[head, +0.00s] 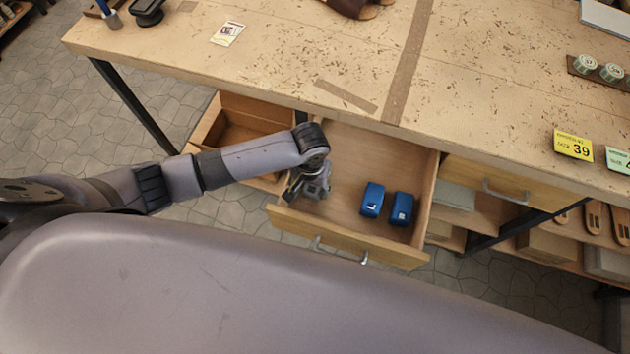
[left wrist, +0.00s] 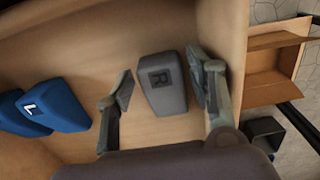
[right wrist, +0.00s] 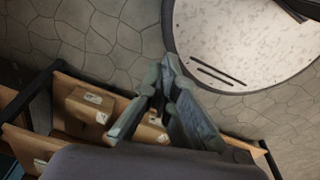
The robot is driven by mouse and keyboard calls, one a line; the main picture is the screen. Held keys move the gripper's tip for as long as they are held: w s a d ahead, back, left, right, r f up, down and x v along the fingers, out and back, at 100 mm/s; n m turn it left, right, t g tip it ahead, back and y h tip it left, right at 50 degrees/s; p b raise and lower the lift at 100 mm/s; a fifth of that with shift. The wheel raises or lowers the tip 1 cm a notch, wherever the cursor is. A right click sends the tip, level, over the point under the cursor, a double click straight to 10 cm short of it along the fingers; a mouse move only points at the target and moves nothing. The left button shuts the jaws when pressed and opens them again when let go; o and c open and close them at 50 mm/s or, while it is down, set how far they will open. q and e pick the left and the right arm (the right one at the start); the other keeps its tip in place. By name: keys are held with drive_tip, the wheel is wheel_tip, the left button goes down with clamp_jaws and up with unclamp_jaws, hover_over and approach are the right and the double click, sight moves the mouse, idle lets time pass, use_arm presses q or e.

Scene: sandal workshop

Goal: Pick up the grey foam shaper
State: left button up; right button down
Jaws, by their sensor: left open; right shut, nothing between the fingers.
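The grey foam shaper (left wrist: 165,98), marked R, lies in the open drawer (head: 345,251). In the left wrist view it is between the spread fingers of my left gripper (left wrist: 160,82). A narrow gap shows on its left side; on its right it is very close to the finger, and I cannot tell whether they touch. In the head view my left gripper (head: 312,186) is down inside the left part of the drawer and largely hides the shaper. My right gripper (right wrist: 166,90) is shut and empty, away from the drawer, above the floor.
Two blue shapers (head: 372,200) (head: 402,209) lie in the drawer to the right of my left gripper; one is marked L. The worktable (head: 300,60) overhangs the drawer's back. An open wooden box (head: 212,128) is left of it. A round speckled surface (right wrist: 245,40) is near my right gripper.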

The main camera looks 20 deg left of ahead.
use_arm(q)
wheel_tip(320, 180, down, 2)
drive_tip(key=shift+f, duration=0.1)
use_arm(e)
drive_tip(key=shift+s+d, duration=0.1)
drive_tip(key=shift+s, duration=0.85)
drive_tip(key=shift+w, duration=0.1)
use_arm(q)
drive_tip(key=shift+c, duration=2.6)
use_arm(e)
drive_tip(key=shift+w, duration=0.45)
